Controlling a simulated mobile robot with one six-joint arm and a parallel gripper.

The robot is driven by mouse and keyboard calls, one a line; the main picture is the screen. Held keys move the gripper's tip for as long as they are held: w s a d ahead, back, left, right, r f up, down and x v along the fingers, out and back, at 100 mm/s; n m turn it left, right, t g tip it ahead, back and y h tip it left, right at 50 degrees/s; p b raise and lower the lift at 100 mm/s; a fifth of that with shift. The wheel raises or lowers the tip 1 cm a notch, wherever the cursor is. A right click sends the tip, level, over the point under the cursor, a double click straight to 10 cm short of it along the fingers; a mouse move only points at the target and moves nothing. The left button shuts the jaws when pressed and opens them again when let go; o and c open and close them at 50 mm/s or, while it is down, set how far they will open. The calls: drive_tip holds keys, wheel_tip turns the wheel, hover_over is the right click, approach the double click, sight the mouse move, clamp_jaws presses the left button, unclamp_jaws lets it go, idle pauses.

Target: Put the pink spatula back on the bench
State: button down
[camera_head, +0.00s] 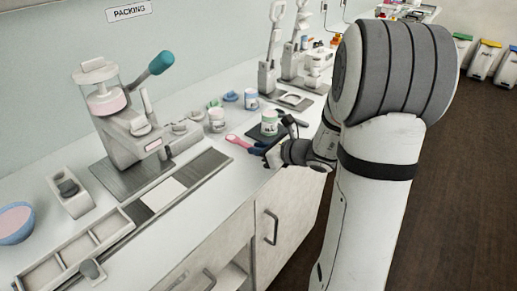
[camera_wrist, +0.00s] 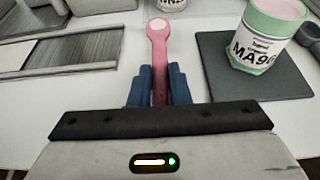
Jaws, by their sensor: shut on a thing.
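The pink spatula (camera_wrist: 159,50) is held between the blue fingers of my gripper (camera_wrist: 159,90) in the wrist view, its rounded end pointing away from the gripper. In the head view the pink spatula (camera_head: 236,140) shows just left of my gripper (camera_head: 262,148), over the front part of the white bench (camera_head: 225,165). My gripper is shut on the spatula's handle. I cannot tell whether the spatula touches the bench top. The handle's near end is hidden by the gripper.
A jar with a green lid (camera_wrist: 262,35) stands on a dark square mat (camera_wrist: 255,72) right of the spatula. Another jar (camera_head: 217,120) stands behind it. A filling machine (camera_head: 125,120) stands at left. A strip of bare bench lies between the left plate (camera_wrist: 75,52) and the spatula.

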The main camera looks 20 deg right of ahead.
drive_tip(key=shift+f+b, duration=0.3)
drive_tip(key=shift+f, duration=0.05)
drive_tip(key=c, duration=1.3)
unclamp_jaws()
